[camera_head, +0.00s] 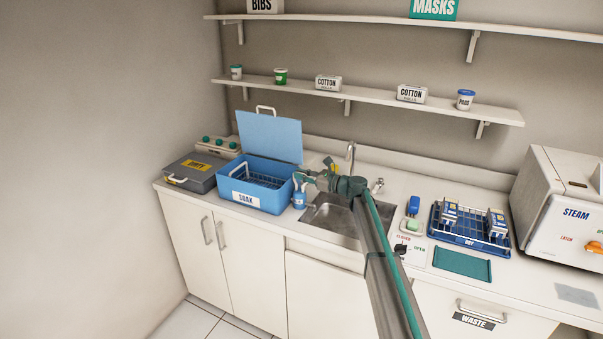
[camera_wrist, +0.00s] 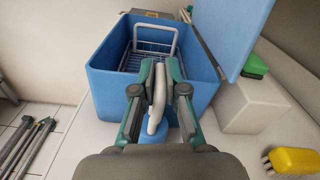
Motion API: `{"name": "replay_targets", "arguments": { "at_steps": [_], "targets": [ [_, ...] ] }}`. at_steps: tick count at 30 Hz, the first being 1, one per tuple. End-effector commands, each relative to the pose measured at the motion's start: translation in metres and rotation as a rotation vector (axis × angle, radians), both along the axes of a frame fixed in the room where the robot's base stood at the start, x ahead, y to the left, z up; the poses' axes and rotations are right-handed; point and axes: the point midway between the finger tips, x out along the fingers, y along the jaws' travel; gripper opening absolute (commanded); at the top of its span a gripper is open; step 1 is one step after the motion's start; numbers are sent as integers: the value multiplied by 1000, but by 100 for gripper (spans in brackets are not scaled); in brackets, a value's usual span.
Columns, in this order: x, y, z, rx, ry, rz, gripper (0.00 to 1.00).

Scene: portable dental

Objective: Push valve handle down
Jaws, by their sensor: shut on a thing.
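A small black handle (camera_head: 400,249) sits on a white panel marked CLOSED and OPEN at the front of the counter, right of the sink. It is too small to tell which mark it points to. My gripper (camera_head: 304,178) is well to its left, beside the blue SOAK box. In the wrist view my gripper (camera_wrist: 158,88) is shut on the white curved top of a small blue bottle (camera_wrist: 157,110). The bottle (camera_head: 300,197) stands at the box's right side in the head view; its base is hidden in the wrist view.
The open SOAK box (camera_head: 259,202) is close to my gripper, its lid (camera_head: 270,135) raised. The sink (camera_head: 325,214) and faucet (camera_head: 350,153) lie between gripper and black handle. A blue DRY rack (camera_head: 470,240), green mat (camera_head: 462,265) and steam machine (camera_head: 565,205) stand farther right.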

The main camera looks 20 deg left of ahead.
Motion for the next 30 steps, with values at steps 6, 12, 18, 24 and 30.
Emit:
{"name": "replay_targets", "arguments": {
  "at_steps": [6,12,18,24,30],
  "targets": [
    [0,0,-6,-5,-3,2,0],
    [0,-1,-6,-5,-3,2,32],
    [0,0,-5,-3,-2,0,36],
    [0,-3,-4,-2,-1,0,36],
    [-3,-25,-4,-2,-1,0,36]
  ]
}}
